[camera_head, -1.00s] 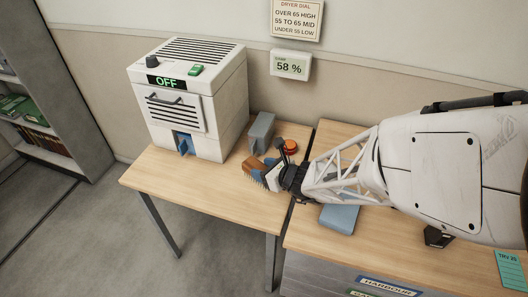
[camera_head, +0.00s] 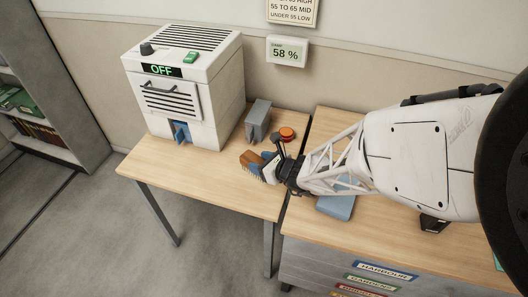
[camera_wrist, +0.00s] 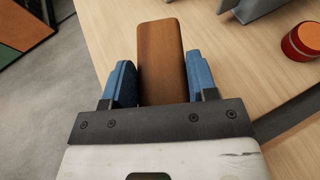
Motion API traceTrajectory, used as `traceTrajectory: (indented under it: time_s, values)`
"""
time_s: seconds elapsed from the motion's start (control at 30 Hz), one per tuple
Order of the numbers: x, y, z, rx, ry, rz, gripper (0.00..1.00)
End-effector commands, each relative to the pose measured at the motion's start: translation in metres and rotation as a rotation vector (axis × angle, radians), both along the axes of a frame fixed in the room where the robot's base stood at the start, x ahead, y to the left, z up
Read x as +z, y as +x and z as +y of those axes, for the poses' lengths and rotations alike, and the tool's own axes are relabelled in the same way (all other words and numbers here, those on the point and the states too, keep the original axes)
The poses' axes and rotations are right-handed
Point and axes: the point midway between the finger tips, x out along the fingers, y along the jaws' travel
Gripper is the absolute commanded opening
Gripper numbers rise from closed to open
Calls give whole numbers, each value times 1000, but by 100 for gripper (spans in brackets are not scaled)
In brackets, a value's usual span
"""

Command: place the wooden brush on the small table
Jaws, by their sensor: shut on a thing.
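The wooden brush is a brown block (camera_wrist: 161,55) between the blue fingers of my gripper (camera_wrist: 160,80) in the wrist view. My gripper is shut on it. In the head view the brush (camera_head: 250,160) shows with pale bristles on its near side, and my gripper (camera_head: 268,166) reaches in from the right. The brush is over the right part of the small wooden table (camera_head: 200,182). I cannot tell whether it touches the tabletop.
A white dryer (camera_head: 190,90) reading OFF stands on the table's left. A grey block-like holder (camera_head: 257,121) and an orange-red button (camera_head: 287,134) are behind the brush. A blue item (camera_head: 336,207) lies on the adjoining desk (camera_head: 390,245). The table's front middle is clear.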

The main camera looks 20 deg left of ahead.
Motion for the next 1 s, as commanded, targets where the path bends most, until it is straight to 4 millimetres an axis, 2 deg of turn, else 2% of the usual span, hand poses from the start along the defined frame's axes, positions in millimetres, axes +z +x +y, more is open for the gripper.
traceTrajectory:
  time_s: [0.23,0.5,1.0]
  values:
    - [-21,0,0,0,-1,0,22]
    - [-36,0,0,0,-1,1,22]
    - [-39,0,0,0,0,0,22]
